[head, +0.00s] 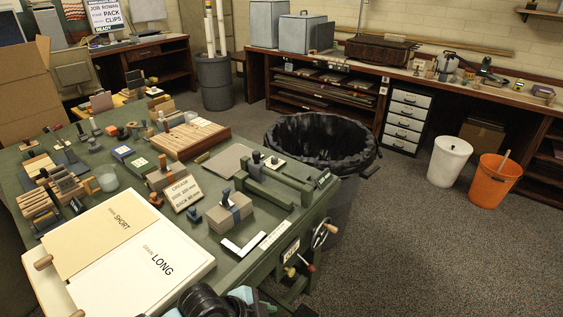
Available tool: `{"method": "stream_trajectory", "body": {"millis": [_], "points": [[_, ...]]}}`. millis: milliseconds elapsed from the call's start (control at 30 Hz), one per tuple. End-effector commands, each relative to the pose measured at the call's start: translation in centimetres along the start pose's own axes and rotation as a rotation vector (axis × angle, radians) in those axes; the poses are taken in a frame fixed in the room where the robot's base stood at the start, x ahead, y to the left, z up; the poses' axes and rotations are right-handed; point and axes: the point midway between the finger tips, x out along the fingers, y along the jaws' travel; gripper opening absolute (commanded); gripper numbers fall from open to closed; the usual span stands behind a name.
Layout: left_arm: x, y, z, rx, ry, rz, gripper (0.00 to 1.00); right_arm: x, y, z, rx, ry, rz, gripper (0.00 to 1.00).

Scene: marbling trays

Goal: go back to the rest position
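I see neither gripper's fingers in the head view. A black rounded part with light-blue pieces shows at the bottom edge, in front of the bench; it looks like part of my own arm, but I cannot tell which. The green workbench (232,268) fills the left and middle. On its near end lie a tan board (85,243) marked "GRAIN SHORT" and a white board (140,278) marked "GRAIN LONG". A "CREASE" sign (183,192) stands by a grey block stack (228,214).
A black-lined bin (320,143) stands beyond the bench. A white bin (449,161) and an orange bin (492,180) stand on the right. A long counter (420,72) runs along the back wall. The carpet (430,255) at lower right is clear.

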Motion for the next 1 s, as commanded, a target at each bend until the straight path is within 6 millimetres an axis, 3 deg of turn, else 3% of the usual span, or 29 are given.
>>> {"method": "stream_trajectory", "body": {"millis": [200,433,800,1000], "points": [[1.3,3.4,3.3,-0.315,0.086,-0.133,0.41,-0.1,-0.1,-0.4,0.005,0.007,0.001,0.36],[0.9,7.3,8.9,-0.616,0.118,-0.295,0.41,-0.1,-0.2,-0.8,0.009,0.015,0.003,0.36],[-3.8,16.3,19.4,-0.948,0.062,-0.559,0.41,-0.2,0.0,-1.3,0.004,0.024,0.004,0.36],[-6.0,19.2,22.1,-1.002,0.034,-0.630,0.41,-0.2,0.2,-1.3,-0.007,0.024,0.004,0.36]]}}
